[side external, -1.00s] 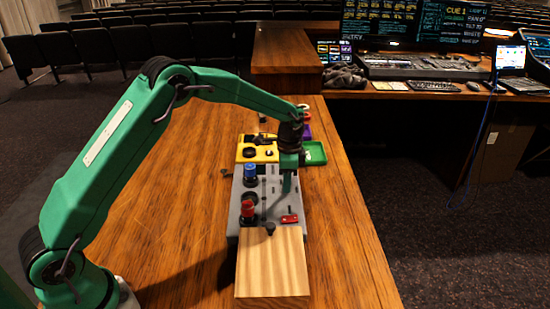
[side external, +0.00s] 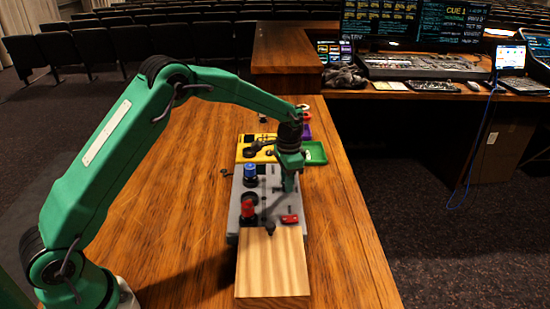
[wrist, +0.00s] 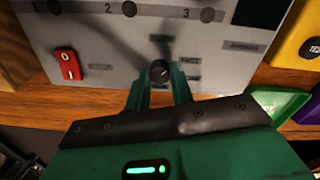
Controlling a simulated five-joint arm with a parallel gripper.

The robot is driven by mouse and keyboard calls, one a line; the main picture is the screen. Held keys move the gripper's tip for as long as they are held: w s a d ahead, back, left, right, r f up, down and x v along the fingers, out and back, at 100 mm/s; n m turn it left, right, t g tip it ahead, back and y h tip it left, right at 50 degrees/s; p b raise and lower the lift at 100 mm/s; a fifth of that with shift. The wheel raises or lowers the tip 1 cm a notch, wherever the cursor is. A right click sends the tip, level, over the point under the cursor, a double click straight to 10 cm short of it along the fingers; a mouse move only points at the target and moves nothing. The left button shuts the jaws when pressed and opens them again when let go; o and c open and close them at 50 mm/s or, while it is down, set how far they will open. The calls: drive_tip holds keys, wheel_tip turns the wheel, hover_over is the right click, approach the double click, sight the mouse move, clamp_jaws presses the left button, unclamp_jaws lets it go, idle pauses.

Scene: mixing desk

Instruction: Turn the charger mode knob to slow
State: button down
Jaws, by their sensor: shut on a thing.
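The charger mode knob (wrist: 160,72) is a small dark round knob on the grey panel (wrist: 110,45) in the wrist view. Small printed labels sit around it, too blurred to read, and I cannot tell surely which one it points at. My gripper (wrist: 159,88) has its two green fingers on either side of the knob, shut on it. In the side external view my gripper (side external: 288,188) reaches down onto the right part of the grey panel (side external: 268,190), and the knob is hidden behind the fingers.
A red rocker switch (side external: 289,218) is close in front of my gripper. A blue button (side external: 250,174) and a red button (side external: 248,210) stand to the left.

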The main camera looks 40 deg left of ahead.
drive_tip(key=n, duration=0.3)
drive_tip(key=shift+w+a+r+n, duration=0.1)
drive_tip(key=shift+w+a+n, duration=0.1)
drive_tip(key=shift+n, duration=0.2)
drive_tip(key=n, duration=0.4)
drive_tip(key=shift+a, duration=0.1)
drive_tip(key=c, duration=1.3)
unclamp_jaws()
drive_tip(key=shift+s, duration=0.1)
drive_tip(key=shift+o, duration=0.3)
drive_tip(key=shift+r, duration=0.1)
